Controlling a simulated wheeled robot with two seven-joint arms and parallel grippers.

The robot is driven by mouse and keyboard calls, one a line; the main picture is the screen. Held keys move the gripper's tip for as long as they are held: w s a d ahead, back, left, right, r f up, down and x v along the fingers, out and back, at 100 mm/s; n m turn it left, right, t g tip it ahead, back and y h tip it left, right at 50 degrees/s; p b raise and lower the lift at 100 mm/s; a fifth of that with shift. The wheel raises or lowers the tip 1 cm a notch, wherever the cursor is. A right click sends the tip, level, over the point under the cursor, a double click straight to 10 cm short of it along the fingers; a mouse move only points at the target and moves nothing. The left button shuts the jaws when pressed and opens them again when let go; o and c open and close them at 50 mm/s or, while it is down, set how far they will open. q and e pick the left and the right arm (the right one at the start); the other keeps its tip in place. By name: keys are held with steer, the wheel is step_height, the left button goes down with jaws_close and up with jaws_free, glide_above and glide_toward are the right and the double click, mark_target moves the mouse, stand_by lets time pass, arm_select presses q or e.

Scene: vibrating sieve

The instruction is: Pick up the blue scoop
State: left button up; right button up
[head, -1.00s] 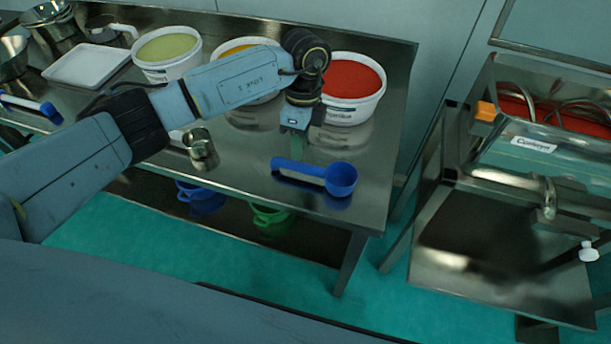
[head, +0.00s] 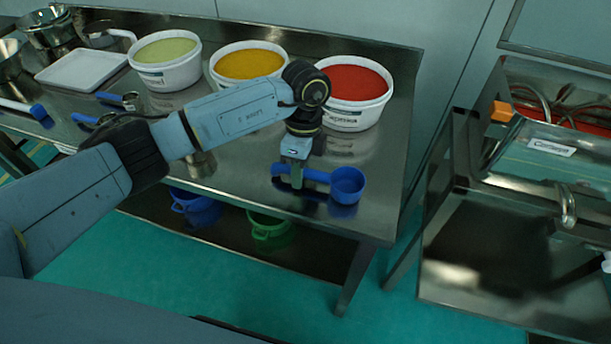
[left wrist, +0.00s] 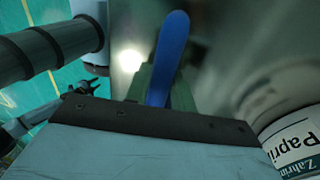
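The blue scoop (head: 347,185) lies near the front right of the steel table, its cup to the right and its handle pointing left. My left gripper (head: 297,183) is down at the handle from above. In the left wrist view the blue handle (left wrist: 168,55) runs between the two greenish fingers (left wrist: 160,90), one close on each side. I cannot tell whether they press on it. The scoop looks still at table level. The cup is not clearly seen in the left wrist view.
Tubs of red (head: 354,92), orange (head: 247,66) and pale green powder (head: 166,58) stand behind. A white tray (head: 84,70) and blue-handled tools lie at left. Blue (head: 196,207) and green (head: 268,225) vessels sit on the lower shelf. A steel machine (head: 540,150) stands right.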

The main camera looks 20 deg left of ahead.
arm_select(q)
steer(key=shift+f, duration=0.4)
steer(key=shift+c, duration=0.4)
steer(key=shift+f, duration=0.1)
jaws_close()
